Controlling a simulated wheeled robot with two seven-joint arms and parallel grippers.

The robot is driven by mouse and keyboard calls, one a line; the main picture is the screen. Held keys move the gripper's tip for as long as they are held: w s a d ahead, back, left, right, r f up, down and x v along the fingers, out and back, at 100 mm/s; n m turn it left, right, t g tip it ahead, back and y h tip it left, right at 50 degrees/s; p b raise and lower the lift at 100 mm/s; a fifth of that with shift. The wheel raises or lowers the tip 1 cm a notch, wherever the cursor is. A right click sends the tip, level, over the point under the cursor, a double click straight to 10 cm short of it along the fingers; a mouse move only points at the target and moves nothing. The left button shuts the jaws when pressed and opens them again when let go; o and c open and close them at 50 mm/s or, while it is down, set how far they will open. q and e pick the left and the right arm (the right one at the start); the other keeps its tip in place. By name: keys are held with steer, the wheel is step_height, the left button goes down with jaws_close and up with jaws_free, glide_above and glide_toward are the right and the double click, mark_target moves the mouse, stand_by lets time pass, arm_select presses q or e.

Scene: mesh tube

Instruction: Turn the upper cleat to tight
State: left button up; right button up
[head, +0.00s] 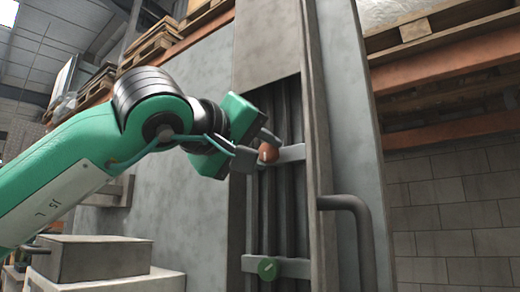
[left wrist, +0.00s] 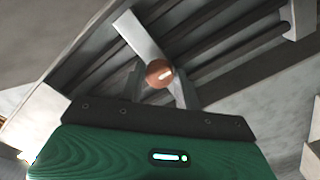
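The upper cleat is a red-brown round knob (head: 268,153) on a light crossbar, in front of dark vertical tubes in a tall recess. It also shows in the left wrist view (left wrist: 157,72), with a pale mark on its face. My left gripper (head: 257,150) is at this knob. Its two fingers stand apart, one on each side of the knob in the left wrist view, and I see no firm grip. Whether a finger touches it I cannot tell. A lower green knob (head: 267,269) sits on another crossbar below. My right gripper is out of view.
A grey bent pipe handle (head: 348,205) stands out right of the recess. The recess has a grey upright frame edge (head: 318,110) close to the gripper. Grey boxes (head: 98,258) stand at lower left. Shelves with pallets (head: 440,75) are behind.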

arm_select(q)
steer(key=o, duration=0.3)
steer(key=shift+s, duration=0.1)
steer(key=shift+s+a+b, duration=0.3)
steer(key=shift+s, duration=0.05)
steer(key=b+v, duration=0.4)
steer(key=v, duration=0.8)
steer(key=shift+s+a, duration=0.2)
steer(key=shift+s, duration=0.15)
